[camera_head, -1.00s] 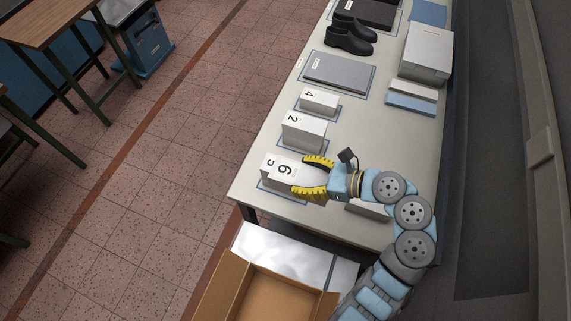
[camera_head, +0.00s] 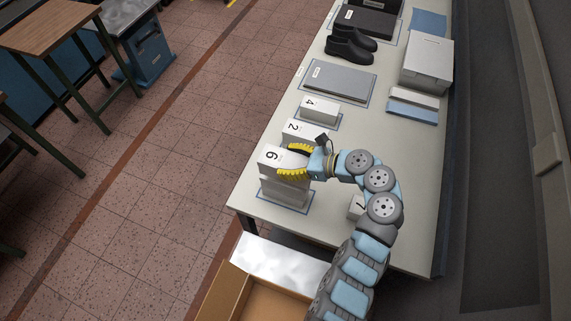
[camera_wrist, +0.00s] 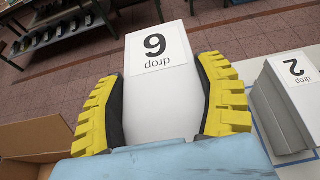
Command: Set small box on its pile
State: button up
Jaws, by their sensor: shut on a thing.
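I cannot tell whether the box touches this pile. The pile's top is mostly hidden.
A pile labelled 2 (camera_head: 296,129) stands just beyond, also seen in the wrist view (camera_wrist: 284,105). A box labelled 4 (camera_head: 318,108) is farther back. A box labelled 7 (camera_head: 356,206) lies right, by my arm. An open cardboard box (camera_head: 229,283) sits below the table's near end.

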aim_at(286, 165)
jog(key=shift+w+a+f, duration=0.15)
jog(key=shift+w+f, duration=0.25)
jog(key=shift+f, duration=0.1)
jog(key=shift+w+a+f, duration=0.15)
jog(key=shift+w+f, duration=0.2)
jog(key=shift+f, duration=0.15)
jog(key=shift+w+f, duration=0.2)
jog(key=shift+f, duration=1.45)
jog(key=shift+f, duration=0.15)
jog(key=o, duration=1.2)
jog(key=shift+o, duration=0.2)
jog(key=b+v, duration=0.1)
jog(key=v, duration=1.1)
